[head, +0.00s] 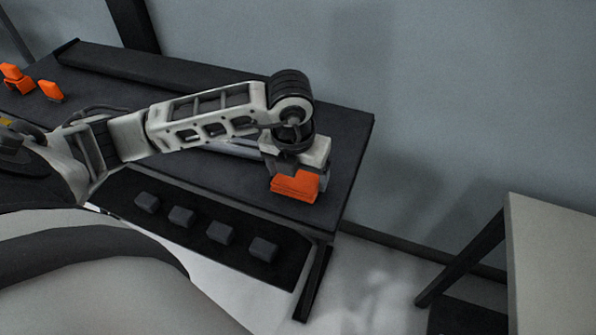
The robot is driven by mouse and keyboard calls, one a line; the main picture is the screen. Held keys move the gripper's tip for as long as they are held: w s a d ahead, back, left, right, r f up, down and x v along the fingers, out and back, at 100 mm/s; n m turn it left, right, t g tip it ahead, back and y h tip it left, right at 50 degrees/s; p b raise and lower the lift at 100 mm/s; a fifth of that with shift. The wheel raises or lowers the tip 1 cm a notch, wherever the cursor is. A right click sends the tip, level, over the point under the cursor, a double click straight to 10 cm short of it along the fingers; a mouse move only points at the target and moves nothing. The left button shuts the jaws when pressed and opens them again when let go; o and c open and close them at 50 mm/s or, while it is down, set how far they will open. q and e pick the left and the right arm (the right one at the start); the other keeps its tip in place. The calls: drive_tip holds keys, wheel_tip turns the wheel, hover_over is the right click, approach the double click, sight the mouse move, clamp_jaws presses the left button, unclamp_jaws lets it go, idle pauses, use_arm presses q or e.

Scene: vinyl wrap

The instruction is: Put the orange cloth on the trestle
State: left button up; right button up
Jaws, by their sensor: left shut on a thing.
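The orange cloth (295,187) is a small folded stack near the right end of the dark table (345,150). My left gripper (297,172) points down on it and is shut on it. The gripper hides the top of the cloth. I cannot tell whether the cloth still touches the tabletop. My right gripper does not show. A light-topped stand with dark slanted legs (552,262), possibly the trestle, is at the right edge, apart from the dark table and only partly in view.
Orange objects (50,91) lie at the table's far left. A lower shelf (190,235) holds several dark blocks (220,233). A gap of floor (375,290) separates the table from the light-topped stand. A grey wall (440,90) stands behind.

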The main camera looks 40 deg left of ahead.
sight(294, 184)
use_arm(q)
drive_tip(key=o, duration=0.9)
drive_tip(key=shift+r+p, duration=0.25)
drive_tip(key=shift+p, duration=0.1)
drive_tip(key=r, duration=0.4)
drive_tip(key=s+r, duration=0.1)
drive_tip(key=r, duration=0.6)
drive_tip(key=shift+s+d+r, duration=0.2)
drive_tip(key=shift+s+r, duration=0.1)
drive_tip(key=shift+s, duration=0.1)
